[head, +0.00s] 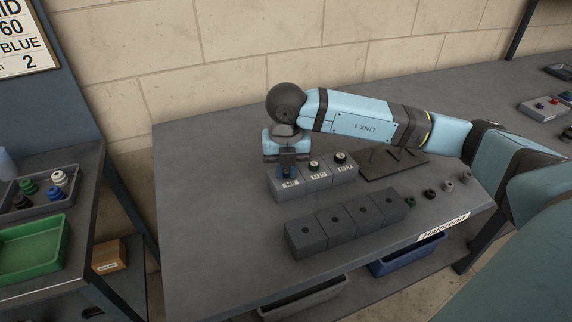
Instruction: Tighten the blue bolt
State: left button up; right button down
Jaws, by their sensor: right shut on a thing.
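The blue bolt (284,174) is at the left block (289,187) of a row of three labelled grey blocks on the table. My right gripper (287,165) points down over this block and is shut on the blue bolt. The gripper hides most of the bolt, so I cannot tell how deep it sits. My left gripper is not in view.
A white-topped bolt (314,165) and a dark-and-pale bolt (340,157) stand on the other two blocks. A row of holed dark blocks (338,228) lies in front, with several small round parts to its right. The table's left side (205,210) is clear.

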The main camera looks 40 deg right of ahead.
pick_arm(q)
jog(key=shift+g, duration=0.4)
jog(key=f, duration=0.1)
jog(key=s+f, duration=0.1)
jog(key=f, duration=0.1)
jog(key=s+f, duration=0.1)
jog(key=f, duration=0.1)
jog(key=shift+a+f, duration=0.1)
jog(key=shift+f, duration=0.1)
pick_arm(e)
jog(key=shift+f, duration=0.4)
jog(key=shift+m, duration=0.3)
jog(key=c, duration=1.4)
grip_release()
jog(key=shift+m, duration=0.3)
jog(key=o, duration=0.4)
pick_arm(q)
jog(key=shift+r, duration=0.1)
pick_arm(e)
jog(key=shift+r, duration=0.1)
jog(key=shift+r+p, duration=0.3)
jog(key=shift+r, duration=0.4)
pick_arm(q)
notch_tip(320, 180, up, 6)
jog(key=p, duration=0.1)
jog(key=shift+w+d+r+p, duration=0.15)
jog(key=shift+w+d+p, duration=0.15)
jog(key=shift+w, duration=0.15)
pick_arm(e)
notch_tip(320, 180, up, 13)
